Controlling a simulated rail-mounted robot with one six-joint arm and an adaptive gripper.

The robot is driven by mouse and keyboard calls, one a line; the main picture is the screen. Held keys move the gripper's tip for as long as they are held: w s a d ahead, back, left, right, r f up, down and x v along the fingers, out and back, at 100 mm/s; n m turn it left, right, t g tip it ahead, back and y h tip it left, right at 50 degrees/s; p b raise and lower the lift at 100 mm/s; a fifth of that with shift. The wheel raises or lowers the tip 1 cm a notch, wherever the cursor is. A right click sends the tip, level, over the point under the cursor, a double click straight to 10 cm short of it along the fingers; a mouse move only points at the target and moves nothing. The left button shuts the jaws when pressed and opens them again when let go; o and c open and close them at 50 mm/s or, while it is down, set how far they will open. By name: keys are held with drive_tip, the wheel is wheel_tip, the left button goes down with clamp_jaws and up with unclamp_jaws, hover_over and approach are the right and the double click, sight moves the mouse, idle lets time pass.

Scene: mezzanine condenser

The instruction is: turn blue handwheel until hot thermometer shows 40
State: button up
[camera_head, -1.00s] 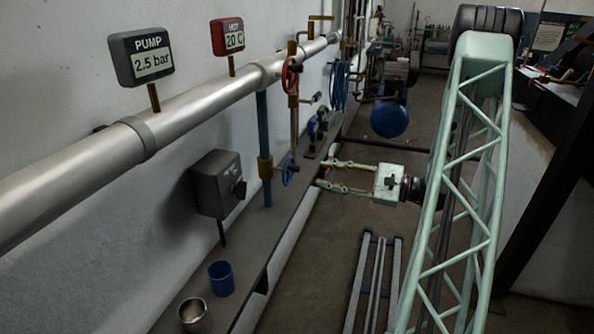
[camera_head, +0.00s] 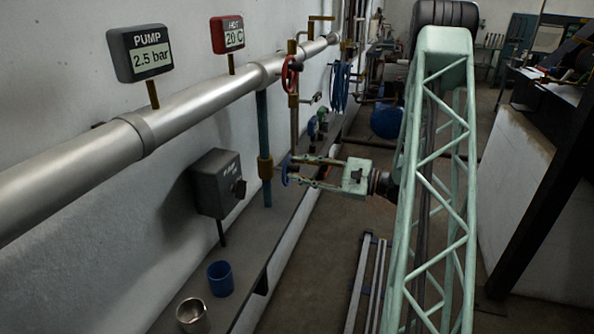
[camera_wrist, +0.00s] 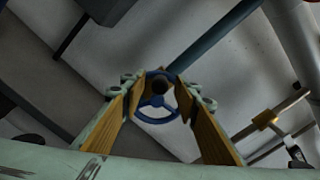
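The blue handwheel (camera_head: 286,170) sits low on the vertical pipe beside the wall ledge, seen nearly edge-on in the head view. The red hot thermometer (camera_head: 228,35) above the pipe reads 20 C.
A pump gauge (camera_head: 141,53) reads 2.5 bar. A red handwheel (camera_head: 290,73) is above the blue one. A grey switch box (camera_head: 217,184) is on the wall to the left. A blue cup (camera_head: 221,279) and a metal cup (camera_head: 192,315) stand on the ledge.

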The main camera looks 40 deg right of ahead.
drive_tip(key=shift+w+a, duration=0.2)
drive_tip(key=shift+w, duration=0.1)
drive_tip(key=c, duration=0.8)
drive_tip(key=shift+c, duration=0.2)
